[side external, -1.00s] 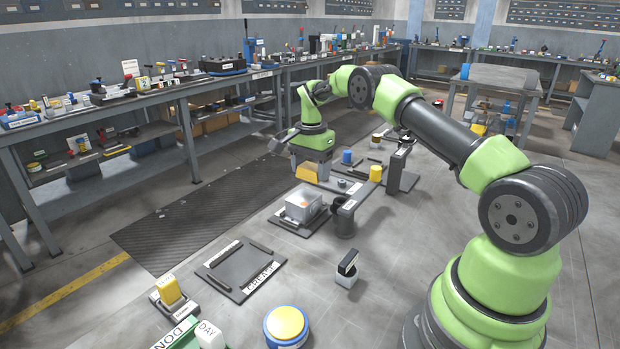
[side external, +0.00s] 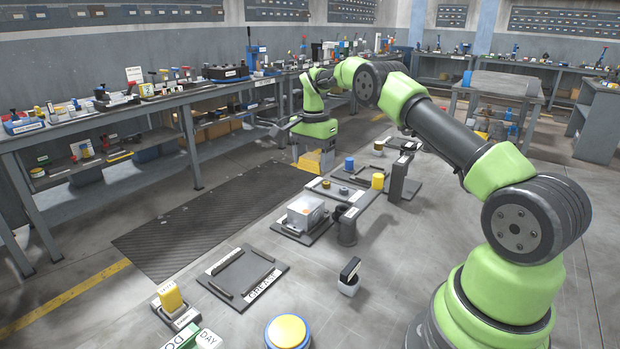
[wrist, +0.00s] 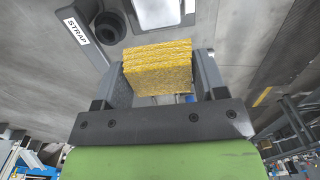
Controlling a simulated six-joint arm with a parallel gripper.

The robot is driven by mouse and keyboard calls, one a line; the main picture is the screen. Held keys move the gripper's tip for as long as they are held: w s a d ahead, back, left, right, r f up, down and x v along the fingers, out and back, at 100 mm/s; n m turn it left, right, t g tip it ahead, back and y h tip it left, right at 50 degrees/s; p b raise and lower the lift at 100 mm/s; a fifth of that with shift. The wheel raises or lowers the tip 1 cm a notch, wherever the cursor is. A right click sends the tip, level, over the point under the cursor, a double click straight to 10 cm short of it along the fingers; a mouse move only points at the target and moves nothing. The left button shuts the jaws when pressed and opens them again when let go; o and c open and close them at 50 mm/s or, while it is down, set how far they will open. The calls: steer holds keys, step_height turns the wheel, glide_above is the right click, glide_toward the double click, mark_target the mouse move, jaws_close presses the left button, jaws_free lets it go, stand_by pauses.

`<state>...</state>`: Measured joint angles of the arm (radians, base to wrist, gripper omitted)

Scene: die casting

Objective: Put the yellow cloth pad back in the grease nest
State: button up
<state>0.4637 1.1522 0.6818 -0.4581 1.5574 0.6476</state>
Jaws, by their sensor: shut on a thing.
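My gripper (wrist: 160,82) is shut on the yellow cloth pad (wrist: 158,66), which sits between the two grey fingers in the wrist view.
A black-topped white block (side external: 349,276), a yellow button (side external: 288,331) and a yellow block on a stand (side external: 171,298) are around the nest.

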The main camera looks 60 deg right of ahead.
steer(key=shift+a, duration=0.1)
steer(key=w+a+f+n, duration=0.2)
steer(key=a+n, duration=0.8)
steer(key=a, duration=0.4)
steer(key=n, duration=0.8)
glide_above(243, 272)
step_height(243, 272, down, 6)
steer(key=shift+s+f, duration=0.1)
steer(key=shift+f, duration=2.3)
steer(key=shift+f, duration=0.1)
steer(key=o, duration=0.9)
